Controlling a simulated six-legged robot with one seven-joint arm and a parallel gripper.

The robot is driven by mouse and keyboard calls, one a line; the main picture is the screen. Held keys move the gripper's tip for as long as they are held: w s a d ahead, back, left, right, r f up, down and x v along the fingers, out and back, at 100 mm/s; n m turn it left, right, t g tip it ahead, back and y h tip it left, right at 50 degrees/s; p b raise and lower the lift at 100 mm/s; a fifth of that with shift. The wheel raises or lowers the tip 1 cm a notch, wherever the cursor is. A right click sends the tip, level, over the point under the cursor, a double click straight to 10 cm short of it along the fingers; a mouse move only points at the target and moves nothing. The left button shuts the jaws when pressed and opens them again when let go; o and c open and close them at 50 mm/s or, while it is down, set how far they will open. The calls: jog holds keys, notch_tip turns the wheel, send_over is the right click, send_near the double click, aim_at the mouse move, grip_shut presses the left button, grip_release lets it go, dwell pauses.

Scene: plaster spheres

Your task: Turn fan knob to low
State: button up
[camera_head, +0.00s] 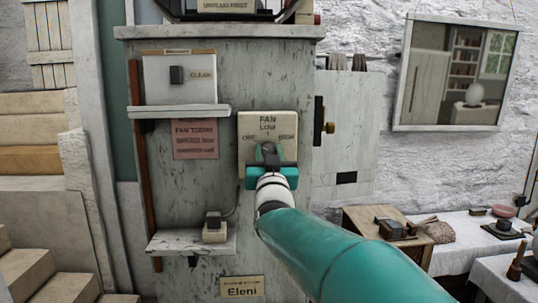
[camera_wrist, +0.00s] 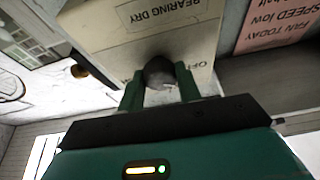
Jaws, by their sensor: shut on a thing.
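The fan control is a cream plate (camera_head: 266,122) on the grey panel, marked FAN, with LOW at the top, OFF at the left and HIGH at the right. My gripper (camera_head: 268,157) is in front of the plate's lower half and hides much of the dark round knob. In the wrist view, the knob (camera_wrist: 158,70) sits between the two green fingers of my gripper (camera_wrist: 160,84), which are shut on it. A pointer on the knob is not visible, so its setting cannot be told. The plate (camera_wrist: 110,50) also carries a BEARING DRY label.
A pink note (camera_head: 195,139) left of the plate reads FAN TODAY, and the wrist view shows "SPEED low" on it (camera_wrist: 272,25). A small shelf (camera_head: 190,243) holds a small switch-like device (camera_head: 214,228). A brass knob (camera_head: 328,127) sticks out right of the plate.

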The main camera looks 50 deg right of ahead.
jog(key=shift+m, duration=0.3)
jog(key=m+g+h, duration=0.1)
jog(key=m+g, duration=0.1)
jog(key=m, duration=0.2)
jog(key=m+g, duration=0.1)
jog(key=m, duration=0.3)
jog(key=shift+w+a+g+h, duration=0.1)
jog(key=shift+g+h, duration=0.3)
jog(key=m+g, duration=0.1)
jog(key=m, duration=0.2)
jog(key=m+g, duration=0.2)
jog(key=m, duration=0.1)
jog(key=shift+r+m, duration=0.1)
jog(key=shift+m, duration=0.3)
jog(key=o, duration=1)
jog(key=shift+a, duration=0.1)
jog(key=v, duration=1.3)
jog(key=shift+a, duration=0.4)
